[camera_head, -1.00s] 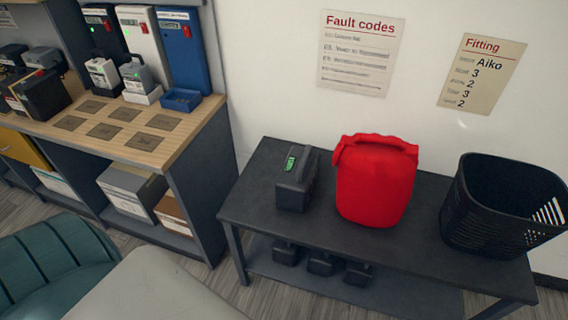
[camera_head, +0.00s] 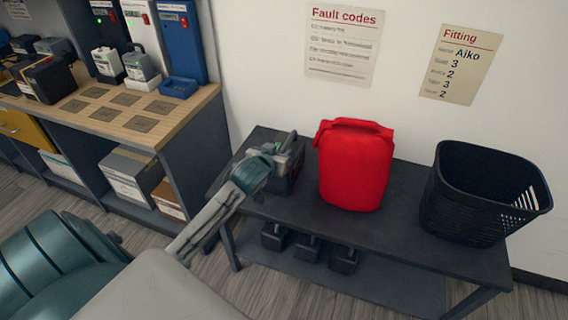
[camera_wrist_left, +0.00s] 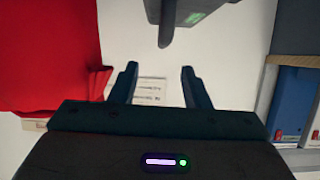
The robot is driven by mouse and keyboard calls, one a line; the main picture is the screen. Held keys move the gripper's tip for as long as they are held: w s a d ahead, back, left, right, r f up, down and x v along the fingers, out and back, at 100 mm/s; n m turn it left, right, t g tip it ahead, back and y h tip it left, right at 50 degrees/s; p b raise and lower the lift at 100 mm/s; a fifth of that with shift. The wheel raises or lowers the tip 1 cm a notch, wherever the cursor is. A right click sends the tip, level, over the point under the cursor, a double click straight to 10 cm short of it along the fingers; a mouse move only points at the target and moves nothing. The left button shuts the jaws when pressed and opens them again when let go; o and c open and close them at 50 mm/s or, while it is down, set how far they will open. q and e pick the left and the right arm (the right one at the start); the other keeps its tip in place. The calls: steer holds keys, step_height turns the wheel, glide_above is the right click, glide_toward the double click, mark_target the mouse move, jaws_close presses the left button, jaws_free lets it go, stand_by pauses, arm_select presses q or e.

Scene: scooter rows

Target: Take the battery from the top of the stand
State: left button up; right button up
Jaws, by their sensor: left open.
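The dark battery (camera_head: 292,182) stands at the left end of the top of the dark stand (camera_head: 402,192). My left arm and gripper cover part of it in the head view. My left gripper (camera_head: 286,144) is at the battery's upper part. In the left wrist view my left gripper (camera_wrist_left: 158,68) is open, with nothing between its fingers. The dark battery with a green display (camera_wrist_left: 190,16) shows there beyond the fingertips, apart from them. My right gripper is not in view.
A red bag-like container (camera_head: 355,168) stands just right of the battery, with a black basket (camera_head: 478,200) farther right. Several dark blocks sit on the stand's lower shelf. A wooden-topped bench (camera_head: 160,118) with chargers and a blue tray (camera_head: 179,88) is at the left.

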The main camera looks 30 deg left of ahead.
mark_target(287, 142)
arm_select(q)
steer(key=x, duration=0.5)
steer(key=shift+w+a+r, duration=0.1)
steer(key=shift+r, duration=0.1)
steer(key=shift+w+a+f, duration=0.15)
steer(key=shift+w+f, duration=0.1)
steer(key=shift+w, duration=0.15)
steer(key=shift+f+p+x, duration=0.25)
steer(key=shift+p+x, duration=0.2)
steer(key=shift+x, duration=1.9)
steer(key=shift+s+a, duration=0.15)
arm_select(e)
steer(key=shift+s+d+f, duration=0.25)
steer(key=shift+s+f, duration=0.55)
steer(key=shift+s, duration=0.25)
arm_select(q)
steer(key=shift+c, duration=0.4)
jaws_close()
steer(key=shift+r, duration=0.2)
